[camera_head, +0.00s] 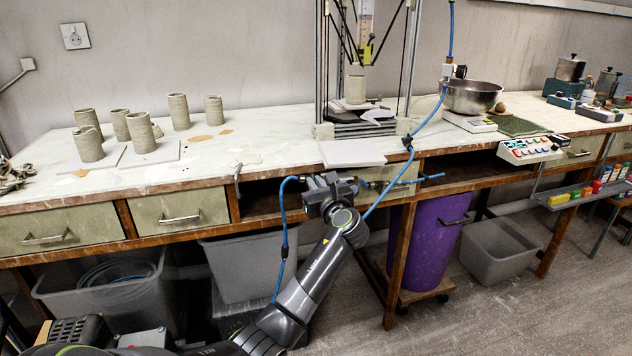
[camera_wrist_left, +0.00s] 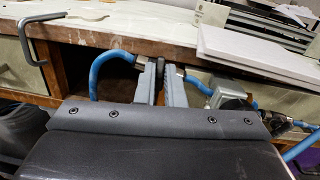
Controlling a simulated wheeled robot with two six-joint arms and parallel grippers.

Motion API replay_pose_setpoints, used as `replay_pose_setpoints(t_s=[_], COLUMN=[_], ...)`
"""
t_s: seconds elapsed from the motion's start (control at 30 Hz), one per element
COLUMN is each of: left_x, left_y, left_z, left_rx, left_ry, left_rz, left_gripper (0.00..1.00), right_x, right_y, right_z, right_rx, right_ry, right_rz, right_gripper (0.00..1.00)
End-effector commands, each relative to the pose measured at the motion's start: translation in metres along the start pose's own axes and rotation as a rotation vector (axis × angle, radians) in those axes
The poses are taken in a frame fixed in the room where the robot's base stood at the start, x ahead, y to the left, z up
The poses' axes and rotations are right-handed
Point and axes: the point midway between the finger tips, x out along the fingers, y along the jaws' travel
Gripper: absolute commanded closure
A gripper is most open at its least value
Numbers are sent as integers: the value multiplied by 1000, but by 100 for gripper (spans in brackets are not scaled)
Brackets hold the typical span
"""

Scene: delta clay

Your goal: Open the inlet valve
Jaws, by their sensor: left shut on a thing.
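My left gripper (camera_head: 322,181) is at the table's front edge, at the blue air line, shut on what appears to be the handle of the inlet valve. In the left wrist view its two fingers (camera_wrist_left: 161,70) are close together with a thin dark part between them. The gripper hides most of the valve in the head view, so the handle's angle cannot be told. Blue hose (camera_head: 284,215) loops down left of the gripper, and metal fittings with blue hose (camera_head: 432,178) run to the right. A grey metal fitting body (camera_wrist_left: 226,95) shows right of the fingers.
A purple bin (camera_head: 430,240) and grey tubs (camera_head: 240,268) stand below. Clay cylinders (camera_head: 143,132) stand on the table at left.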

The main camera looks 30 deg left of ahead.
Motion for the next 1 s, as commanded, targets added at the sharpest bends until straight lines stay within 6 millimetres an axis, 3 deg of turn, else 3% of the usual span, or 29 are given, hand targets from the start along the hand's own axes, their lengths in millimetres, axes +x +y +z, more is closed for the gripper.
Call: replay_pose_setpoints(t_s=[0.4, 1.0], left_x=[0, 0], left_y=[-2, -2], left_z=[1, 2], left_rx=[-380, -927], left_ry=[2, 2], left_rz=[102, 247], left_gripper=[100, 100], right_x=[23, 37], right_y=[10, 18], right_z=[23, 45], right_rx=[-20, -40], right_ry=[1, 3], right_rz=[21, 36], right_gripper=[64, 64])
